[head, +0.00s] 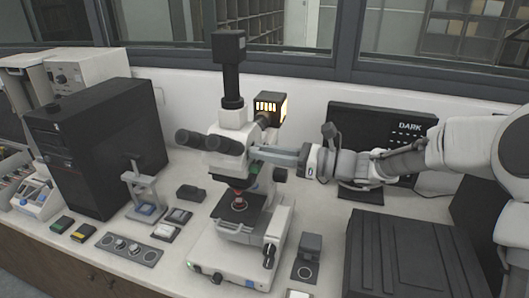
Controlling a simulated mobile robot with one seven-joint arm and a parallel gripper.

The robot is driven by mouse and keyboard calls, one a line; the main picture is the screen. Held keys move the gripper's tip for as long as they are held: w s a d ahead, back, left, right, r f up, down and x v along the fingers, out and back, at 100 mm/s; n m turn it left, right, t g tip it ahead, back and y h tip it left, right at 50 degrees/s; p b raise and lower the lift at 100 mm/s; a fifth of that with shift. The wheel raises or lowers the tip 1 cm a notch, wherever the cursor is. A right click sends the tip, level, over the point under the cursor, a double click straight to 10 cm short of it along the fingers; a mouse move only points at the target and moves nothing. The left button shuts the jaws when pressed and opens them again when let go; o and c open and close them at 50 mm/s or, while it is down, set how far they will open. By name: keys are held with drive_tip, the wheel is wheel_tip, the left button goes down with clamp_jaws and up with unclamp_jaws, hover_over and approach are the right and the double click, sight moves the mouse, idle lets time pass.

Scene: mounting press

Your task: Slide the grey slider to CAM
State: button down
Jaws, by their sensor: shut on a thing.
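A white microscope (232,150) stands on the bench, with black eyepieces and a black camera (229,47) on a tube at its top. My gripper (257,152) reaches in from the right, and its long grey fingers lie against the right side of the microscope head. It is shut on the grey slider there. The slider is too small and too covered by the fingers to make out on its own, so its position and any CAM marking cannot be read.
A lamp housing (271,107) with a lit side sits behind the head, close above my fingers. A dark monitor (372,128) stands behind my arm. A black computer tower (100,145) is at left. A black case (405,255) fills the front right.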

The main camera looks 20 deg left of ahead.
sight(253, 142)
drive_tip(key=shift+w, duration=0.15)
idle(0.6)
drive_tip(key=shift+w+a+p, duration=0.1)
drive_tip(key=shift+w+p, duration=0.5)
drive_tip(key=shift+w, duration=0.95)
drive_tip(key=shift+r, duration=0.1)
drive_tip(key=c, duration=0.8)
unclamp_jaws()
drive_tip(key=shift+w, duration=0.15)
drive_tip(key=shift+o, duration=0.2)
drive_tip(key=w+d+b, duration=0.1)
drive_tip(key=d+b, duration=0.1)
drive_tip(key=d, duration=1.5)
drive_tip(key=shift+w, duration=0.35)
drive_tip(key=shift+d, duration=0.1)
